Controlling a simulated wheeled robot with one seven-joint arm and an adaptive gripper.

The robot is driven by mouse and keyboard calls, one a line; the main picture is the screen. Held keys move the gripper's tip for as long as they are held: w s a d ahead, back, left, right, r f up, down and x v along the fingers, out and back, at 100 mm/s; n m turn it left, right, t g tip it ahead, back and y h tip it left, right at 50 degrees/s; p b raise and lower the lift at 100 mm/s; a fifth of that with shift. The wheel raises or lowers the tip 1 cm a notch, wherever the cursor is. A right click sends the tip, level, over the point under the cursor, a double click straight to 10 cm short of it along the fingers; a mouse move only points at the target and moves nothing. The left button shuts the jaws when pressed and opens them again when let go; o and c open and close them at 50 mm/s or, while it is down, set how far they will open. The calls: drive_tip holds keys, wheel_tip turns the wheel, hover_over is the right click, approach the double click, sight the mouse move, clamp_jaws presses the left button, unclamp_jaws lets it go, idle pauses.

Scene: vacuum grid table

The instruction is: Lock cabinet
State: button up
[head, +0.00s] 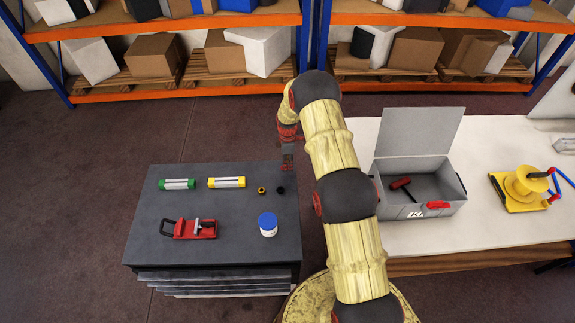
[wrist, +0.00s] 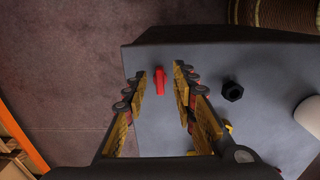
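The dark grey cabinet (head: 237,205) stands left of my arm in the head view, with several drawer edges showing at its front. In the wrist view, its top (wrist: 265,65) carries a small red lever-like piece (wrist: 160,82) near one edge. My gripper (head: 288,166) is over the cabinet's far right corner in the head view. In the wrist view my gripper (wrist: 156,77) is open, its two fingers apart with the red piece showing between the tips. Whether the fingers touch the piece cannot be told.
On the cabinet are a black nut (head: 281,189), a yellow ring (head: 262,191), green (head: 177,184) and yellow (head: 227,182) cylinders, a red tool (head: 190,228) and a blue-lidded jar (head: 268,229). A white table (head: 440,235) with an open toolbox (head: 418,140) is right.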

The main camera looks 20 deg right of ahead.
drive_tip(key=shift+f, duration=0.8)
drive_tip(key=c, duration=0.3)
drive_tip(key=c, duration=0.4)
clamp_jaws()
